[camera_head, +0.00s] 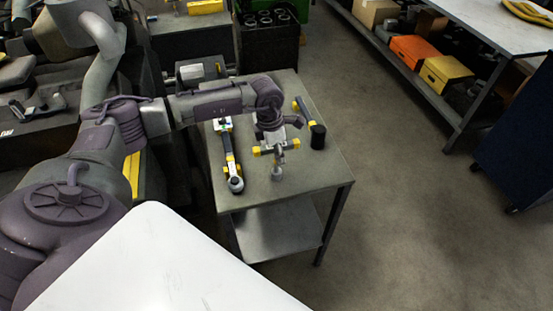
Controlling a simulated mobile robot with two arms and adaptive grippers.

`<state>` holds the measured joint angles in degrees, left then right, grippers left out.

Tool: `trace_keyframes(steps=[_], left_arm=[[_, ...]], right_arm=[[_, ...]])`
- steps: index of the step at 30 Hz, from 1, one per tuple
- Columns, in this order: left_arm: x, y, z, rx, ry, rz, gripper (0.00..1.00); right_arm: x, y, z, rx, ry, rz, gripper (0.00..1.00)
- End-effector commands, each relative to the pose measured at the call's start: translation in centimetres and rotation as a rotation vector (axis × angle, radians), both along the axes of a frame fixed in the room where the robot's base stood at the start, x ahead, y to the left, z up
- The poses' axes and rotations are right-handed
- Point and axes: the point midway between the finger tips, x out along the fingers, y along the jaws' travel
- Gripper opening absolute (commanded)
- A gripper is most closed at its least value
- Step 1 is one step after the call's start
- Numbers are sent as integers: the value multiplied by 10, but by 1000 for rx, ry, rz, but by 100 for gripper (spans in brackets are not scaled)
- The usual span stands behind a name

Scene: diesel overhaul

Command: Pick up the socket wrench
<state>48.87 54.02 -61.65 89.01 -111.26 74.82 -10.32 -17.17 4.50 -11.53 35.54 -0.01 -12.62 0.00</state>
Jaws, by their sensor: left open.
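What looks like the socket wrench (277,172) is on the grey metal table (325,178). It appears upright, with yellow ends on a crossbar and a grey socket end below. My left gripper (275,141) comes down from above, right at the crossbar. It is open, and its fingers overlap the upper part of the wrench in this view. I cannot tell whether they touch it. My right gripper is not in view.
A black cylinder (318,136) and another yellow and blue tool (302,107) are to the right. The table's front is bare. A workbench (500,25) stands across the open floor.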

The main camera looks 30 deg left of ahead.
Motion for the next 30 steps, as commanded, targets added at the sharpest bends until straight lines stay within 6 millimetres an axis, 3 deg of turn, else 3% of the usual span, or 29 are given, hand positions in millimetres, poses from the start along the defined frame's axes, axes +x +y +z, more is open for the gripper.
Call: trace_keyframes(steps=[7,15,30], left_arm=[[0,0,-3,0,0,-1,43],[0,0,-2,0,0,0,0],[1,0,-1,-1,-3,0,0]], right_arm=[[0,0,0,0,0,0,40],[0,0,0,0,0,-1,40],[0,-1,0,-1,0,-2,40]])
